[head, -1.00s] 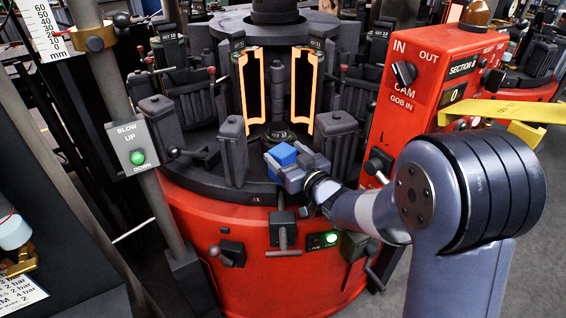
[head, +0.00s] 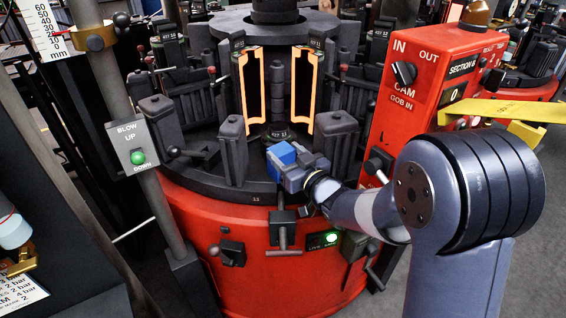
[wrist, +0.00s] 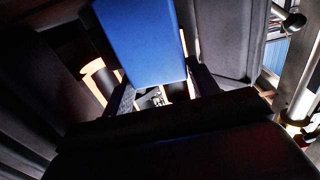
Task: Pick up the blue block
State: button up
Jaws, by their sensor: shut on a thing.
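The blue block (head: 282,152) is between the fingers of my gripper (head: 283,164), just above the dark rim of the red rotary machine and in front of the open glowing mould. In the wrist view the blue block (wrist: 142,40) fills the upper middle. My gripper (wrist: 150,88) shows there as dark fingers on either side of the block's near end. My gripper is shut on the block. The block's underside is hidden in the head view.
The open mould halves (head: 252,90) glow orange behind the block. Dark upright mould parts (head: 232,150) stand close on the left, and others (head: 336,140) on the right. A red control box (head: 425,75) stands right of the machine, and a blow post (head: 137,150) stands left.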

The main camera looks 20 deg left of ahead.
grip_shut()
jog(key=shift+r, duration=0.2)
